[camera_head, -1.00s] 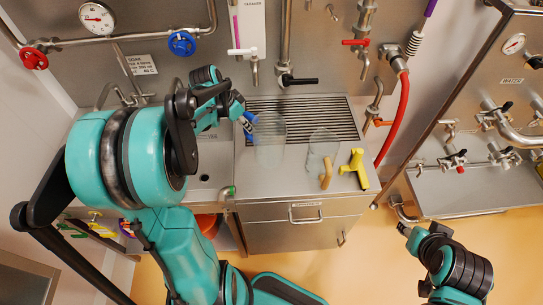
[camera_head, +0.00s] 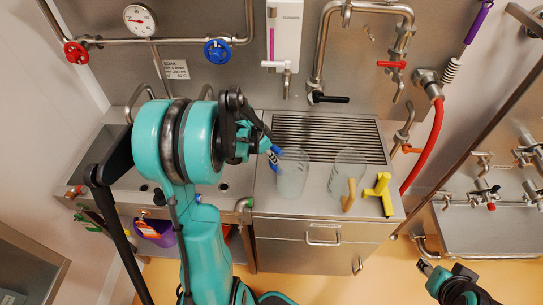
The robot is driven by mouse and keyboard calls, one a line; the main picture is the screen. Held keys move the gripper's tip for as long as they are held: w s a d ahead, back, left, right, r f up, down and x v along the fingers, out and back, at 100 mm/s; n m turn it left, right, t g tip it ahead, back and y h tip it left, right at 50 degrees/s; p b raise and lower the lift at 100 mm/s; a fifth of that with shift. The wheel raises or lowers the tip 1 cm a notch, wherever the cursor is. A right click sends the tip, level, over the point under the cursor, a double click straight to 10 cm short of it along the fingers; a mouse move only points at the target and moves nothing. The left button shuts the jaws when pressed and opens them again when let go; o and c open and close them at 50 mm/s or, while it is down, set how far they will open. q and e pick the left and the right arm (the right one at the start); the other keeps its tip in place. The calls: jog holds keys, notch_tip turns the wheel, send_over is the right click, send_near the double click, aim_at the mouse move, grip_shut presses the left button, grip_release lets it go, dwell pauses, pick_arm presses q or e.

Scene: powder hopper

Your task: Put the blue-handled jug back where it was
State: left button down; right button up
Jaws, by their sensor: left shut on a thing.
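The blue-handled jug (camera_head: 293,178) is clear and looks upright at the left part of the steel counter, in front of the slatted drain. My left gripper (camera_head: 268,152) comes in from the left and is shut on its blue handle (camera_head: 274,158). My arm hides part of the fingers. I cannot tell whether the jug's base touches the counter. A second clear jug (camera_head: 347,168) with a tan handle (camera_head: 349,196) stands to its right, apart from it. My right gripper (camera_head: 424,268) is low at the right, away from the counter, and its jaws are too small to read.
A yellow tool (camera_head: 381,192) lies right of the tan-handled jug. The slatted drain (camera_head: 325,135) behind the jugs is bare. A black-handled tap (camera_head: 326,98) hangs over its back edge. A red hose (camera_head: 425,150) runs down at the right. A sink lies left, partly behind my arm.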

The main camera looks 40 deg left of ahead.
pick_arm(q)
jog(key=c, duration=1.4)
grip_release()
jog(key=shift+f, duration=0.1)
jog(key=shift+c, duration=0.2)
jog(key=shift+r, duration=0.3)
jog(key=p+v, duration=0.3)
jog(key=v, duration=0.8)
jog(key=s+d+r+n+t+y, duration=0.1)
jog(key=s+d, duration=0.4)
jog(key=d, duration=0.5)
jog(key=s+d+r+n+t+y, duration=0.1)
jog(key=s+d+r+n+t, duration=0.1)
jog(key=d, duration=0.9)
jog(key=s+r+n, duration=0.1)
jog(key=s+n, duration=0.1)
jog(key=s, duration=0.1)
jog(key=shift+r, duration=0.4)
